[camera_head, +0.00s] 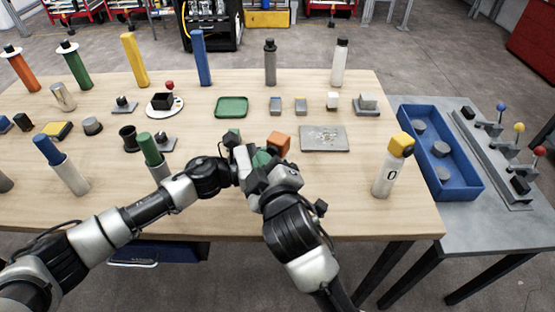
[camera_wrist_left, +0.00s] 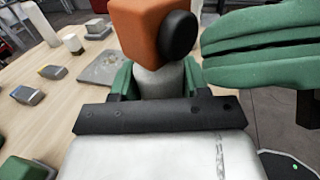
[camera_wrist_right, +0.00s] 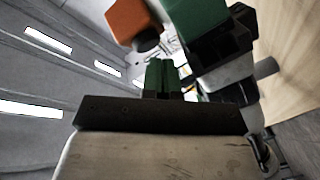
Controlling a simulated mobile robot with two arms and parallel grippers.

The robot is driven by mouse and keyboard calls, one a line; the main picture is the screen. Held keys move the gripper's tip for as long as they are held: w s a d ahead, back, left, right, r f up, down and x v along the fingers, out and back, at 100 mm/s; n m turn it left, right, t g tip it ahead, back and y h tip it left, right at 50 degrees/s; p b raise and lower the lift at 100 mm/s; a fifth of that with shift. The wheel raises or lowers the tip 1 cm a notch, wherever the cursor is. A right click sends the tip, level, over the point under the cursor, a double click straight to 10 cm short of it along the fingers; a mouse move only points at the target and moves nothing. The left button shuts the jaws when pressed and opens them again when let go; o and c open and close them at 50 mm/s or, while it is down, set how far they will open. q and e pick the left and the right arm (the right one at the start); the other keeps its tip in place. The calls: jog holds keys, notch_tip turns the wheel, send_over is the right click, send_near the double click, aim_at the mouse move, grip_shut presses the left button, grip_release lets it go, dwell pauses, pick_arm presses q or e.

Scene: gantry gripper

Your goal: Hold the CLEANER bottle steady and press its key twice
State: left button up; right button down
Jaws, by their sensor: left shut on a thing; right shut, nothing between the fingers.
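A bottle with an orange head (camera_head: 279,142) is held above the table's front middle. In the left wrist view its orange head (camera_wrist_left: 150,28) has a round black key on its side, and its pale body (camera_wrist_left: 157,80) is between the green fingers of my left gripper (camera_wrist_left: 155,88). Its label is hidden. My right gripper (camera_head: 262,158) is shut and empty, close beside the bottle. In the right wrist view its green fingers (camera_wrist_right: 161,76) are together, below and right of the orange head (camera_wrist_right: 132,20). I cannot tell whether they touch the key.
A white bottle with a yellow head (camera_head: 385,178) marked 0 stands at the table's right front. A metal plate (camera_head: 325,138) and a green tray (camera_head: 231,107) lie behind. Several cylinders and small blocks stand around. A blue bin (camera_head: 470,180) is on the right side table.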

jog(key=s+a, duration=0.3)
jog(key=s, duration=0.2)
jog(key=shift+s, duration=0.15)
dwell(0.4)
jog(key=shift+d, duration=0.1)
dwell(1.0)
pick_arm(q)
jog(key=o, duration=1.2)
jog(key=v, duration=1.2)
